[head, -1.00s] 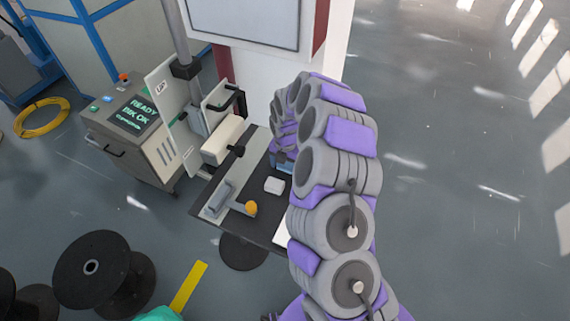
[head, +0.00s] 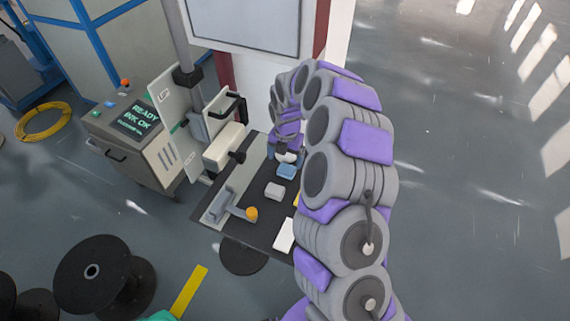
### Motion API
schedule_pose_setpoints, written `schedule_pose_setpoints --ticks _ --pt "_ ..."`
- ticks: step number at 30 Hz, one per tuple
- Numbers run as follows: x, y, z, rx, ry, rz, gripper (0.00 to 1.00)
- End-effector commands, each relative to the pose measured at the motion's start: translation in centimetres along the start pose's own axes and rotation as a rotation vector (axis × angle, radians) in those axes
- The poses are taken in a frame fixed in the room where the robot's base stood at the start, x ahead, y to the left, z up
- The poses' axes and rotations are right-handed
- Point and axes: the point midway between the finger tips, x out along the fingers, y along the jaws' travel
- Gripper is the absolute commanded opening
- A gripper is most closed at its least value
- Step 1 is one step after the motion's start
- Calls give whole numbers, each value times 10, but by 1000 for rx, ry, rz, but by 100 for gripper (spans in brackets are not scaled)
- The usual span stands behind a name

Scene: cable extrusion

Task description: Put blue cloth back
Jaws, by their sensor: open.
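The blue cloth (head: 287,171) is a small folded pad on the dark work table (head: 233,236), towards its far right part. My gripper (head: 287,157) is open just above and behind the cloth, pointing down at the table. My arm curves in from the lower right. The fingers are small in this view, and I cannot tell whether they touch the cloth.
An orange-knobbed lever (head: 251,213) and a white card (head: 284,234) are nearer the front. The printer fixture (head: 222,147) stands left, with the READY control box (head: 137,120) beyond. A black spool (head: 92,272) is on the floor.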

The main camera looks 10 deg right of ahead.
Motion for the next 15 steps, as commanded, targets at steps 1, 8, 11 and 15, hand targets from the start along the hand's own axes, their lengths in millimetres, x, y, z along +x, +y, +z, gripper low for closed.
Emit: schedule_pose_setpoints --ticks 1,8,11,15 --pt "-13 0 1 0 -2 2 93" --pt "-43 1 1 -1 -2 1 93" --pt "-46 0 0 0 -1 1 93" --pt "-56 0 -9 48 7 9 93"
